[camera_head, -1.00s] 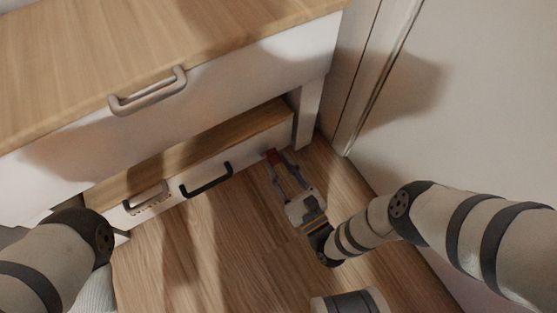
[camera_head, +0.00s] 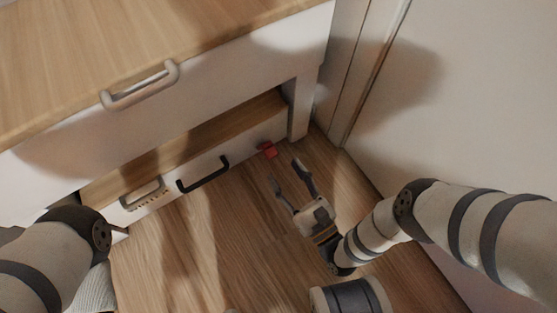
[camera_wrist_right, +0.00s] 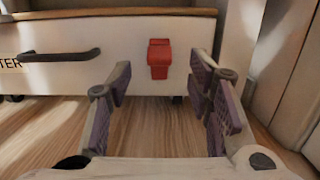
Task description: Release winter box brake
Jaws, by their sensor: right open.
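The red brake (camera_head: 267,149) sits on the right part of the low white box front (camera_head: 236,152), near the floor. In the right wrist view the red brake (camera_wrist_right: 159,58) is upright, with a wider top piece and a block below. The box has a black handle (camera_head: 203,174), and the letters "TER" show beside this handle (camera_wrist_right: 60,56) in the wrist view. My right gripper (camera_head: 284,172) is open and empty, just above the floor. Its fingers point at the brake, with a gap between. My left arm shows at the left edge, but its gripper is out of sight.
A large white drawer with a wooden top (camera_head: 150,50) and a pale handle (camera_head: 140,86) overhangs the box. A bed post (camera_head: 301,105) stands right of the brake, close to the wall (camera_head: 450,110). The wooden floor (camera_head: 225,235) in front is clear.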

